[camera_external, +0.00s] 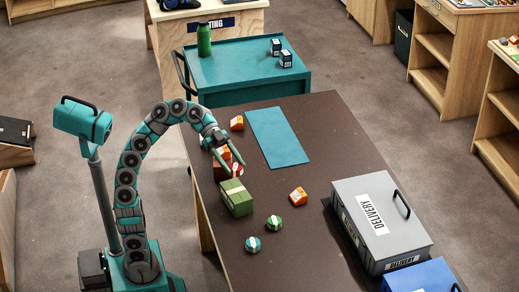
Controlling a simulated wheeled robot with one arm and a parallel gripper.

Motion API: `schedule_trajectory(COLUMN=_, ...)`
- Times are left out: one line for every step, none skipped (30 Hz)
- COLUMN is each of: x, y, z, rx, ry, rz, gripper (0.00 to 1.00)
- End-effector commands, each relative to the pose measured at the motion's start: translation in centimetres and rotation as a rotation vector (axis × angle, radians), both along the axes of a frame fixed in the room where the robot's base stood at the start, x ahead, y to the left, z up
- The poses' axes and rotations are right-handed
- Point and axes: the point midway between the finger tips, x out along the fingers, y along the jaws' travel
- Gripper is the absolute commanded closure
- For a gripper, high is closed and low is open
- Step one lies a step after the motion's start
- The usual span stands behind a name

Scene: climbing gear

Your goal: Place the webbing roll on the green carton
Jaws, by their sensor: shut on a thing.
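The green carton (236,198) lies on the brown table with a pale band across its top. My gripper (235,167) is just behind the carton, pointing down, with its fingers at a small red round thing (238,170). It is shut on this red thing, which looks like a webbing roll with a pale mark. The fingers partly hide it, and I cannot tell whether it is clear of the table. A green roll (273,223) and a teal roll (253,244) lie in front of the carton.
A teal mat (277,137) lies at the back. A grey delivery box (380,222) and a blue box (420,278) are at right. The table's middle is mostly clear.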

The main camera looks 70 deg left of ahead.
Motion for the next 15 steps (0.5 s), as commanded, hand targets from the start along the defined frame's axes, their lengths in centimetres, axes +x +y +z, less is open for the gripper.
schedule_trajectory(x=-0.2, y=0.0, z=-0.5, rx=-0.001, ry=0.002, rz=-0.001, gripper=1.0)
schedule_trajectory(x=-0.2, y=0.0, z=-0.8, rx=-0.001, ry=0.002, rz=-0.001, gripper=1.0)
schedule_trajectory(x=-0.3, y=0.0, z=-1.2, rx=0.001, ry=0.0, rz=-0.002, gripper=1.0)
schedule_trajectory(x=-0.3, y=-0.1, z=-1.7, rx=0.001, ry=0.002, rz=-0.003, gripper=1.0)
schedule_trajectory(x=-0.3, y=-0.1, z=-2.1, rx=0.001, ry=0.003, rz=-0.003, gripper=1.0)
schedule_trajectory(x=-0.3, y=-0.1, z=-2.6, rx=0.002, ry=0.002, rz=-0.003, gripper=1.0)
schedule_trajectory(x=-0.3, y=0.0, z=-2.8, rx=0.001, ry=0.001, rz=-0.002, gripper=1.0)
schedule_trajectory(x=-0.3, y=0.0, z=-3.1, rx=0.0, ry=0.0, rz=0.0, gripper=1.0)
schedule_trajectory(x=-0.2, y=0.0, z=-3.4, rx=0.0, ry=-0.002, rz=0.0, gripper=1.0)
schedule_trajectory(x=-0.2, y=0.0, z=-3.6, rx=0.0, ry=-0.002, rz=0.0, gripper=1.0)
schedule_trajectory(x=-0.2, y=0.0, z=-3.8, rx=0.0, ry=-0.002, rz=0.0, gripper=1.0)
schedule_trajectory(x=-0.2, y=0.0, z=-4.0, rx=0.0, ry=-0.001, rz=0.0, gripper=1.0)
schedule_trajectory(x=-0.2, y=0.0, z=-4.1, rx=0.0, ry=-0.001, rz=0.0, gripper=1.0)
schedule_trajectory(x=-0.2, y=0.0, z=-4.2, rx=0.0, ry=0.0, rz=-0.001, gripper=1.0)
schedule_trajectory(x=-0.2, y=0.0, z=-4.5, rx=0.001, ry=0.001, rz=-0.001, gripper=1.0)
